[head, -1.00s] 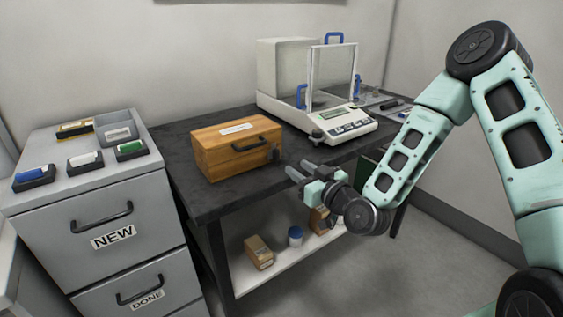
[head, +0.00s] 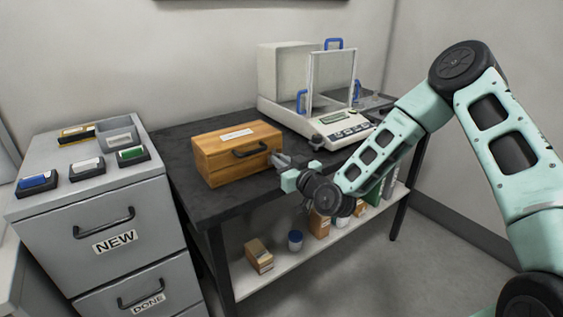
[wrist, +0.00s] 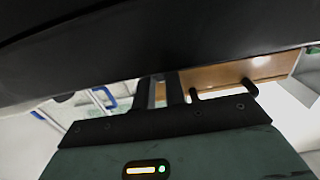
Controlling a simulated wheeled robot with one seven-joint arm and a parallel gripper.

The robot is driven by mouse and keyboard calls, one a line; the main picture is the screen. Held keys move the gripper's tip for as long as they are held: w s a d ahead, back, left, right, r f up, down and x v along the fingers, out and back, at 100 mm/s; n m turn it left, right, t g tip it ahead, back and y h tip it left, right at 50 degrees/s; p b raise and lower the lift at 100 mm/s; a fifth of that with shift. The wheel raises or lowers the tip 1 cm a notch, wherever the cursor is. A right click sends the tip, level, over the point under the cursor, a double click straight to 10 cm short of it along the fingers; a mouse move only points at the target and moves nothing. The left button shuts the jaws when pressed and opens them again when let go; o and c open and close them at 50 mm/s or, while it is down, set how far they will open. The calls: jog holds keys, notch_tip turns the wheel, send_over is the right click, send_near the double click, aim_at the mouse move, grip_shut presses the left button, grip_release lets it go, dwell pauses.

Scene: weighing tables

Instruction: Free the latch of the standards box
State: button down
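The standards box (head: 215,158) is a wooden box with a pale label on its lid and a black handle (head: 250,149) on its front. My gripper (head: 283,159) is at the right end of the box's front, where the latch is; the fingers hide the latch in the head view. In the wrist view my gripper (wrist: 163,90) shows two dark fingers with a narrow gap, close beside the box's wooden front (wrist: 240,71). I cannot tell whether the fingers touch or grip the latch.
A balance (head: 345,128) with a glass draft shield and blue handles stands behind my gripper on the dark table (head: 200,203). A grey cabinet (head: 55,215) with small cases on top stands at left. Boxes and a jar (head: 295,240) are on the lower shelf.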

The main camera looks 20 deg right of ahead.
dwell(0.4)
jog(key=m+b, duration=0.1)
jog(key=m, duration=0.3)
jog(key=shift+d+f, duration=0.1)
jog(key=shift+d, duration=0.05)
jog(key=m, duration=0.4)
jog(key=shift+w+d+f+m+b, duration=0.1)
jog(key=shift+d+m+b, duration=0.05)
jog(key=shift+m+b, duration=0.2)
jog(key=m, duration=0.4)
jog(key=shift+d+f, duration=0.1)
jog(key=m, duration=0.4)
jog(key=shift+f+b, duration=0.15)
jog(key=shift+b, duration=0.25)
jog(key=shift+m, duration=0.35)
jog(key=c, duration=1.4)
grip_release()
jog(key=shift+c, duration=0.2)
